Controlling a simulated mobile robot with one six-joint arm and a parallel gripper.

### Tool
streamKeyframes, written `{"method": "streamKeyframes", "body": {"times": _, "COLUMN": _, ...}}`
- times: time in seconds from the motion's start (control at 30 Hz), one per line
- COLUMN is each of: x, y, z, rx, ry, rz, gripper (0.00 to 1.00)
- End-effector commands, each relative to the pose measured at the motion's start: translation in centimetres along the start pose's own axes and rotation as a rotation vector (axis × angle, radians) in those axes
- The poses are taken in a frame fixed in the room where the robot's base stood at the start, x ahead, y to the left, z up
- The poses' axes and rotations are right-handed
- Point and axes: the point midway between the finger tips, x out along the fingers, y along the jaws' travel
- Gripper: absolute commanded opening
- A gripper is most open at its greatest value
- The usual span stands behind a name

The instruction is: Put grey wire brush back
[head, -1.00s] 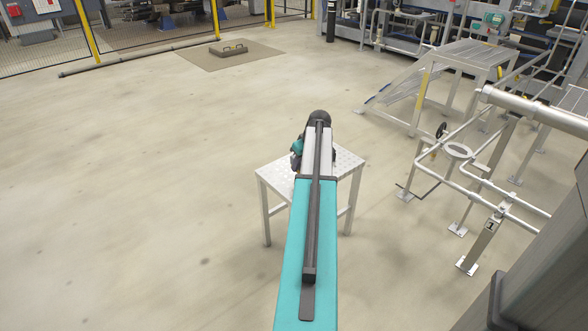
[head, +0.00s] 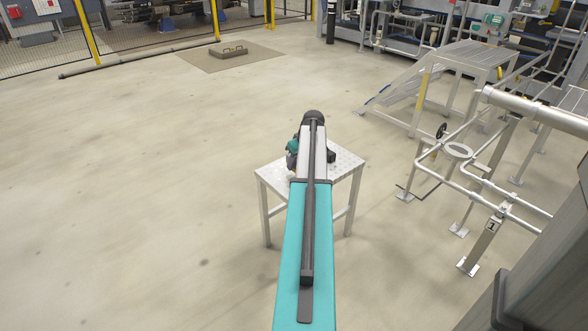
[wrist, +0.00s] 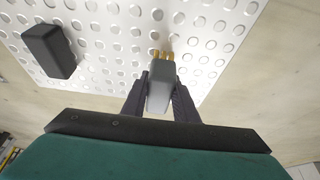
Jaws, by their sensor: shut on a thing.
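The grey wire brush (wrist: 160,92) shows in the wrist view as a grey block with yellowish bristle tufts at its far end. My gripper (wrist: 161,88) is shut on it, with one dark finger on each side. Behind it is the perforated-looking light metal top of a small table (wrist: 112,60); I cannot tell whether the brush touches it. In the head view the small metal table (head: 345,163) stands on the floor beneath the end of my arm, and my arm hides the gripper and brush there.
A dark oblong block (wrist: 48,51) lies on the tabletop to the left in the wrist view. Pipework with a valve (head: 458,151) and a metal step platform (head: 470,60) stand to the right. The floor to the left is open, with a mat (head: 232,56) farther back.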

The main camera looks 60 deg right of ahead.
Motion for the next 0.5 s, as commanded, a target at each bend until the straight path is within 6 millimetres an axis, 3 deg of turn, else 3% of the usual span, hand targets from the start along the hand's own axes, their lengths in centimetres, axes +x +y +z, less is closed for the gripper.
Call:
{"method": "streamKeyframes", "body": {"times": 0.17, "x": 1.7, "y": 0.0, "z": 0.7, "rx": 0.0, "ry": 0.001, "rz": 0.0, "gripper": 0.02}}
{"method": "streamKeyframes", "body": {"times": 0.5, "x": 1.8, "y": 0.0, "z": 0.7, "rx": -0.001, "ry": 0.001, "rz": 0.0, "gripper": 0.02}}
